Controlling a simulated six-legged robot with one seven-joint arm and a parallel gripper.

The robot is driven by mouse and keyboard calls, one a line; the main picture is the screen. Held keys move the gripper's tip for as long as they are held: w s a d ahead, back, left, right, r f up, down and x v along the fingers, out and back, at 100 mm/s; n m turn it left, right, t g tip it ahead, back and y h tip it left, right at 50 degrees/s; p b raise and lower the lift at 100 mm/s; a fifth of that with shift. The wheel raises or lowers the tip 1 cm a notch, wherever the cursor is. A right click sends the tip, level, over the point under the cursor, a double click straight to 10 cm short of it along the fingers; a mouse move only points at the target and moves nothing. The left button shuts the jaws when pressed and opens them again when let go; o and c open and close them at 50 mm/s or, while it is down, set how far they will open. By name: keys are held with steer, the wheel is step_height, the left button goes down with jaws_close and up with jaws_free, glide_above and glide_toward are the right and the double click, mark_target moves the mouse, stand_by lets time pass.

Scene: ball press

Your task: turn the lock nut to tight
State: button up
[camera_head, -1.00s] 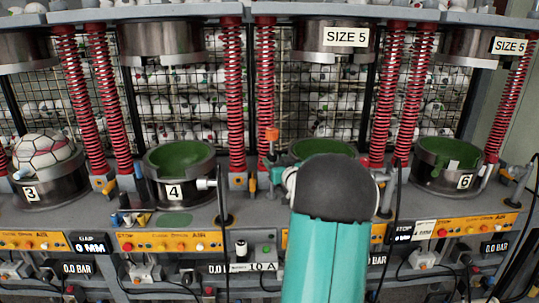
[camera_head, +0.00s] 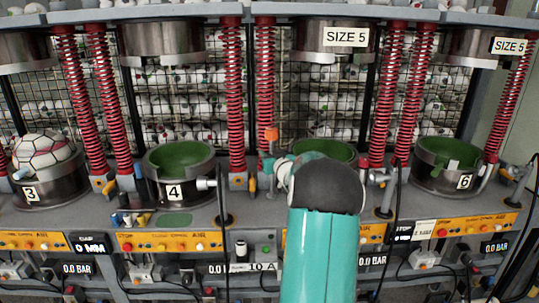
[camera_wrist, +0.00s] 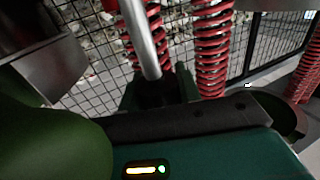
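In the head view, my teal arm with its dark rounded joint covers the front of the station between cups 4 and 6. My gripper (camera_head: 268,168) is small and partly hidden, low by an upright with an orange top (camera_head: 272,133), left of the green-lined cup (camera_head: 325,149). In the wrist view, a bare metal rod (camera_wrist: 142,40) slants down to a dark block between two dark green finger-like parts, above my teal gripper body. I cannot make out the lock nut itself. I cannot tell whether my fingers are open or shut.
Red springs (camera_head: 237,95) stand on both sides of the station. A steel upper die (camera_head: 333,42) hangs above its cup. Cup 4 (camera_head: 180,180) is at left and cup 6 (camera_head: 445,178) at right. A black cable (camera_head: 222,180) rises at left.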

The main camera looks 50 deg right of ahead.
steer(key=shift+m+g+h, duration=0.4)
steer(key=shift+m+h, duration=0.1)
steer(key=shift+h, duration=0.1)
steer(key=shift+s+d+m+g+h, duration=0.1)
steer(key=shift+m+g+h, duration=0.2)
steer(key=shift+h, duration=0.1)
steer(key=o, duration=1)
steer(key=shift+c, duration=0.2)
steer(key=shift+s, duration=0.1)
steer(key=v, duration=1.3)
steer(key=shift+s+a, duration=0.25)
steer(key=shift+w+a, duration=0.1)
